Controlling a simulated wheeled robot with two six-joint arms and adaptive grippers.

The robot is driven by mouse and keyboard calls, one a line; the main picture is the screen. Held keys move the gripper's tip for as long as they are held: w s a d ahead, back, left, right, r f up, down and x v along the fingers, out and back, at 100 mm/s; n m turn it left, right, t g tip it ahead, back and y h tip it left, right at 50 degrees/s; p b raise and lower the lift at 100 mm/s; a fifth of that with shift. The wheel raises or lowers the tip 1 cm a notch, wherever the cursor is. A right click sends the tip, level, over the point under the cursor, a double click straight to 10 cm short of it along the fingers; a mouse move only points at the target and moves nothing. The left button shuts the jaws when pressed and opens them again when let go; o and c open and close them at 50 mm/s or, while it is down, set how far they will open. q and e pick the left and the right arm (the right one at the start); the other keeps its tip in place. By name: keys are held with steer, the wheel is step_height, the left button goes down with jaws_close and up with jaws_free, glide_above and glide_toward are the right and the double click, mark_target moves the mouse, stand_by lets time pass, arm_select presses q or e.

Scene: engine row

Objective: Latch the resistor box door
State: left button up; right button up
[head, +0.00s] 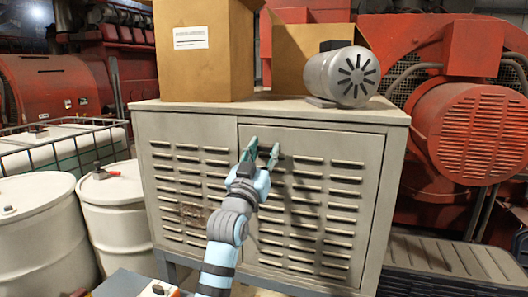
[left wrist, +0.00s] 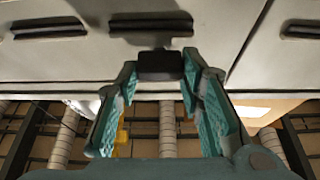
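The resistor box (head: 185,125) is a beige metal cabinet in the middle of the head view. Its louvred door (head: 345,145) fills the right part of the front and looks flush or nearly flush with it. My left gripper (head: 264,148) is in front of the door's upper left area, fingers apart. In the left wrist view, a small dark block (left wrist: 160,65) shows between the open fingers, against the pale louvred metal (left wrist: 75,55). I cannot tell whether it is a handle or whether the fingers touch it. No latch shows clearly. My right gripper is out of view.
A grey motor (head: 342,75) and cardboard boxes (head: 205,60) stand on the box top. White drums (head: 35,225) are at the left. Red machinery (head: 465,130) stands behind at the right. A ribbed dark platform (head: 445,255) lies at the lower right.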

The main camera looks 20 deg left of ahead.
arm_select(q)
steer(key=shift+c, duration=1.2)
